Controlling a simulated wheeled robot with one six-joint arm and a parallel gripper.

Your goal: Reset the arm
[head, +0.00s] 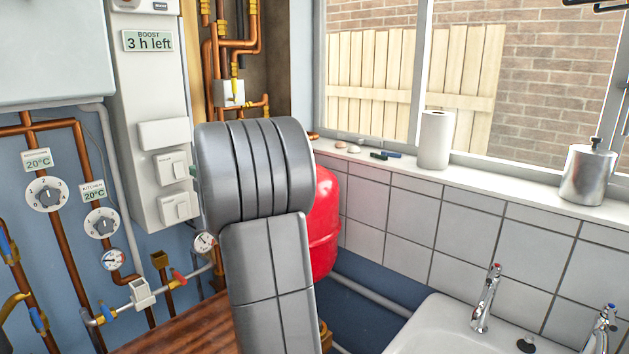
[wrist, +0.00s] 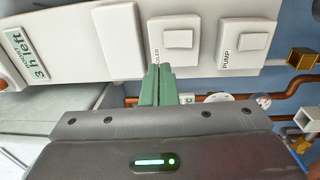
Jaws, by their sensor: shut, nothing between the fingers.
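My gripper (wrist: 160,70) is shut and empty, its green fingers together in the wrist view. Its tips are in front of the white control panel (head: 150,95), by the lower edge of the boiler switch (wrist: 179,40). I cannot tell whether they touch it. In the head view my grey arm stands in the middle and hides most of the gripper; only a little green shows at its left edge, beside the switches. The pump switch (wrist: 242,42) is to the right of the boiler switch in the wrist view. The panel's display (head: 148,41) reads "BOOST 3 h left".
Copper pipes (head: 75,200), dials (head: 47,194) and valves are on the blue wall at left. A red tank (head: 323,225) is behind my arm. A sink (head: 450,330) is at lower right, and a paper roll (head: 435,140) and metal dispenser (head: 588,175) stand on the sill.

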